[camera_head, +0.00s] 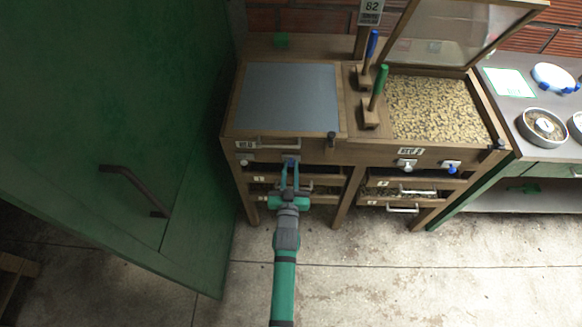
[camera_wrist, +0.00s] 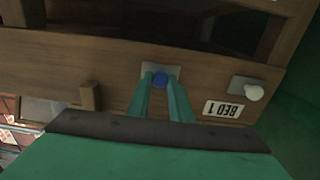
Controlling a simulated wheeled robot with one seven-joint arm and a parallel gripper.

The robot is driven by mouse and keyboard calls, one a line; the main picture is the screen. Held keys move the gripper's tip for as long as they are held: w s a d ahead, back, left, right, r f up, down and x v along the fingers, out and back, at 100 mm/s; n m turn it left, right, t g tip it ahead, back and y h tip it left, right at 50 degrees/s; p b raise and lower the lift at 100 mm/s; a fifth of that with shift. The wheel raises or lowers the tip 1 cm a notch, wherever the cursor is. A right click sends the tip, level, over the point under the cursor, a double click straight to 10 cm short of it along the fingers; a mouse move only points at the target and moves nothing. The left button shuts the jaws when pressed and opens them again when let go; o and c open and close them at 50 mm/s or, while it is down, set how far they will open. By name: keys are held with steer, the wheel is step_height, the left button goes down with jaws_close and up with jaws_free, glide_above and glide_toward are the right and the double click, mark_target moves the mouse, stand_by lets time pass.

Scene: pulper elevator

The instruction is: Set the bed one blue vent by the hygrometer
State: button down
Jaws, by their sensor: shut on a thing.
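The bed one blue vent knob (camera_wrist: 161,80) sits on a grey plate on the wooden front board in the wrist view. The vent's plate (camera_head: 291,159) also shows in the head view, under the left bed's front edge. My gripper (camera_head: 289,164) is at the vent, its two teal fingers (camera_wrist: 162,90) shut on the blue knob from either side. The "BED 1" label (camera_wrist: 224,111) is beside it. A sign reading "82" (camera_head: 372,8), likely the hygrometer, stands on a post behind the beds; its smaller text is not clear.
A white knob (camera_wrist: 248,88) is beside the label. The left bed has a flat grey cover (camera_head: 288,96); the right bed's lid (camera_head: 457,30) is raised over pale beans (camera_head: 436,108). A green door (camera_head: 110,120) stands close on the left. The floor in front is clear.

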steer(key=shift+a+f, duration=0.2)
steer(key=shift+a, duration=0.15)
steer(key=c, duration=1.6)
jaws_free()
steer(key=shift+c, duration=0.2)
steer(key=shift+o, duration=0.3)
steer(key=shift+d, duration=0.1)
steer(key=shift+r, duration=0.1)
steer(key=s, duration=1)
steer(key=shift+s, duration=0.4)
